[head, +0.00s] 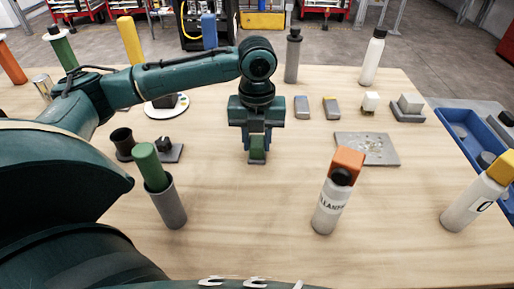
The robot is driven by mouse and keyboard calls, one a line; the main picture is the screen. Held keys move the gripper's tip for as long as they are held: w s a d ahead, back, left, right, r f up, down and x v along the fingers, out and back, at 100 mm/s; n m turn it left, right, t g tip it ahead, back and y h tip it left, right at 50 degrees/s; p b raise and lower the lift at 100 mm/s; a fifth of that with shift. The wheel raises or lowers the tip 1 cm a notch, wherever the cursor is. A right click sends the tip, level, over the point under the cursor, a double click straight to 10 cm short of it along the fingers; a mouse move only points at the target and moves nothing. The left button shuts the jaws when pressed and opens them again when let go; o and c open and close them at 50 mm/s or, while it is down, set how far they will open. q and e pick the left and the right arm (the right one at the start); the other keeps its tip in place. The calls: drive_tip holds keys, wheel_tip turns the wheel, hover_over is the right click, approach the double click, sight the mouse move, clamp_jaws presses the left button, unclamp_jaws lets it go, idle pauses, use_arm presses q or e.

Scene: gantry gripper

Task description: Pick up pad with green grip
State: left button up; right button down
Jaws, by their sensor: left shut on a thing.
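The pad with green grip (257,148) is a small block with a green upper part, near the middle of the table in the head view. My left gripper (257,158) points down over it and is shut on it, with the fingers at its sides. The fingers and wrist hide part of the pad. I cannot tell whether its underside touches the table or is slightly above it. My right gripper is not in view.
A metal plate (378,149), a blue tray (457,142) and an orange-capped bottle (328,208) stand further right. A green-topped cylinder (171,207) stands front left.

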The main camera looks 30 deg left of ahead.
sight(257, 141)
use_arm(q)
drive_tip(key=c, duration=0.3)
drive_tip(key=shift+r, duration=0.1)
wheel_tip(257, 141, up, 10)
drive_tip(key=p, duration=0.1)
drive_tip(key=shift+p, duration=0.3)
drive_tip(key=o, duration=0.4)
drive_tip(key=c, duration=0.3)
